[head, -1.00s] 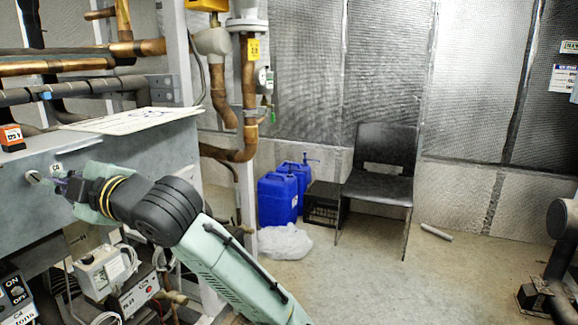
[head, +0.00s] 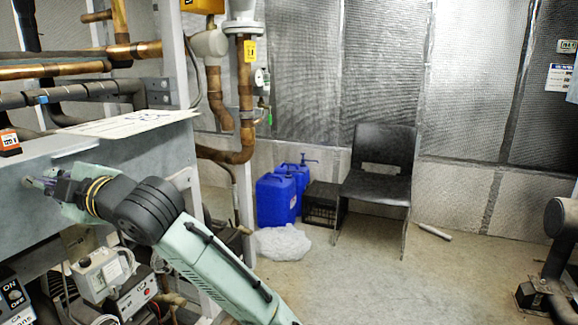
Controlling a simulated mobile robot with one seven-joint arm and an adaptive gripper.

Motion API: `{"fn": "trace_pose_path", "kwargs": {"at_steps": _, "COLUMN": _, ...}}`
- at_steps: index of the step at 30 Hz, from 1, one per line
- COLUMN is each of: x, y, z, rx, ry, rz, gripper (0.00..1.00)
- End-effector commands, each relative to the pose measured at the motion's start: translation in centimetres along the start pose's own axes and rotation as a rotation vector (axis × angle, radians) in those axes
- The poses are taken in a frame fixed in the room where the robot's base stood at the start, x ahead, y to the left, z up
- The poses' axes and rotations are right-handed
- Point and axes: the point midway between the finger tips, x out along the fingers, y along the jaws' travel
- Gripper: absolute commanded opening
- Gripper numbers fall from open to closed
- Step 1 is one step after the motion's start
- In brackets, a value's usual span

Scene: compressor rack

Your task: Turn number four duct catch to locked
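The grey duct (head: 150,150) runs along the left side, with a flat front face. A small round catch (head: 27,183) shows at the far left on that face, just beyond my fingertips. My gripper (head: 42,184) points left at the catch, right up against the duct face. I cannot tell whether its fingers touch the catch or how far apart they are. The small C4 label is not readable now. The catch's lever and its angle are too small and covered to make out.
Copper and black pipes (head: 60,69) run above the duct. A white sheet (head: 125,123) lies on its top. Control boxes (head: 100,275) with cables sit below my arm. Blue jugs (head: 276,198) and a black chair (head: 380,180) stand at the back. The floor on the right is mostly clear.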

Motion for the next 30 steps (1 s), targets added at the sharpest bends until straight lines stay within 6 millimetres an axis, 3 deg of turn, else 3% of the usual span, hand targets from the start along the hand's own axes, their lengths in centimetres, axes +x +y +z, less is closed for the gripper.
{"fn": "trace_pose_path", "kwargs": {"at_steps": 30, "x": 0.5, "y": -1.3, "z": -0.8, "rx": 0.001, "ry": 0.012, "rz": -0.004, "gripper": 0.0}}
